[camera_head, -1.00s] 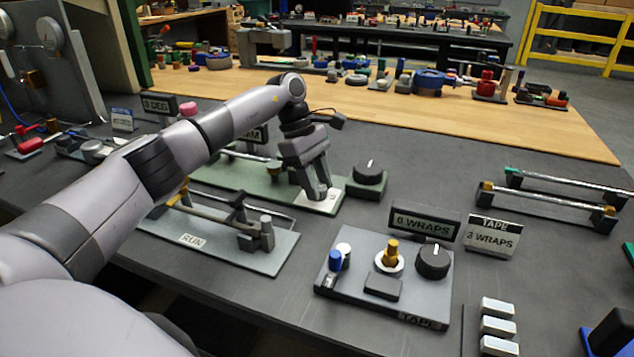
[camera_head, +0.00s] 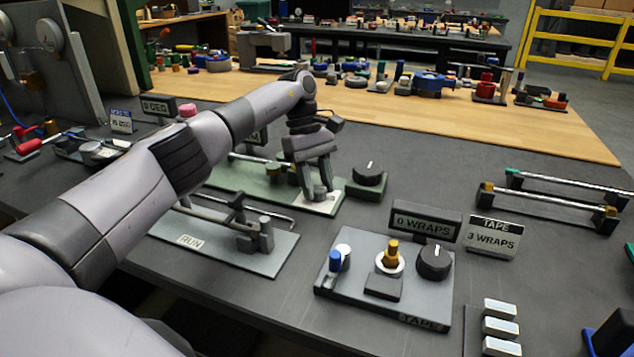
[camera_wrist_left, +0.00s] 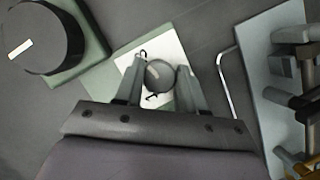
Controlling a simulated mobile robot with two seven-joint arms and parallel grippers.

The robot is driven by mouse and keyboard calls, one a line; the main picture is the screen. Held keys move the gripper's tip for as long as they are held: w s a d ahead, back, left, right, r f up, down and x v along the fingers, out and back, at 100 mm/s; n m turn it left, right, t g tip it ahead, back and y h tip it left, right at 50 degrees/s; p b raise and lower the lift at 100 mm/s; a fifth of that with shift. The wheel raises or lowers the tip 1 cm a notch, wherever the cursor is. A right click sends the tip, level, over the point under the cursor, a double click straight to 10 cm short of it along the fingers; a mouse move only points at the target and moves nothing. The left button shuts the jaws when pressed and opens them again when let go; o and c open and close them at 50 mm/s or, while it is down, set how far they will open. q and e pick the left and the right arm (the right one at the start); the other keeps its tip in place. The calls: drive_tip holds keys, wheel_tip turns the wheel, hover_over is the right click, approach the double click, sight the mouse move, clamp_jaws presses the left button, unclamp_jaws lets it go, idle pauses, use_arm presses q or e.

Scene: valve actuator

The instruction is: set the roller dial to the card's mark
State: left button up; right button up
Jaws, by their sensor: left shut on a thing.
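My left gripper (camera_head: 319,190) points down at the right end of a long green base (camera_head: 222,179). In the left wrist view the gripper (camera_wrist_left: 160,78) is shut on a small round grey knob (camera_wrist_left: 159,74). The knob sits on a white plate (camera_wrist_left: 133,67) with curved black arrows. A larger black dial with a white line (camera_head: 369,170) stands on a green block just right of the gripper; this dial (camera_wrist_left: 38,32) is upper left in the wrist view. A dark sign (camera_head: 258,137) behind my arm is mostly hidden. I cannot read a roller card.
A grey RUN plate (camera_head: 220,245) with bars lies in front of the green base. The tape unit (camera_head: 345,283), its 0 WRAPS sign (camera_head: 426,222) and 3 WRAPS card (camera_head: 492,236) stand front right.

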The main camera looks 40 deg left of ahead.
use_arm(q)
drive_tip(key=shift+r, duration=0.1)
drive_tip(key=o, duration=1.1)
drive_tip(key=shift+c, duration=0.2)
drive_tip(key=v, duration=0.4)
drive_tip(key=shift+w+a+r, duration=0.1)
drive_tip(key=shift+r, duration=0.3)
drive_tip(key=shift+p+v, duration=0.7)
drive_tip(key=shift+v, duration=0.1)
drive_tip(key=shift+a+r, duration=0.15)
drive_tip(key=shift+r, duration=0.1)
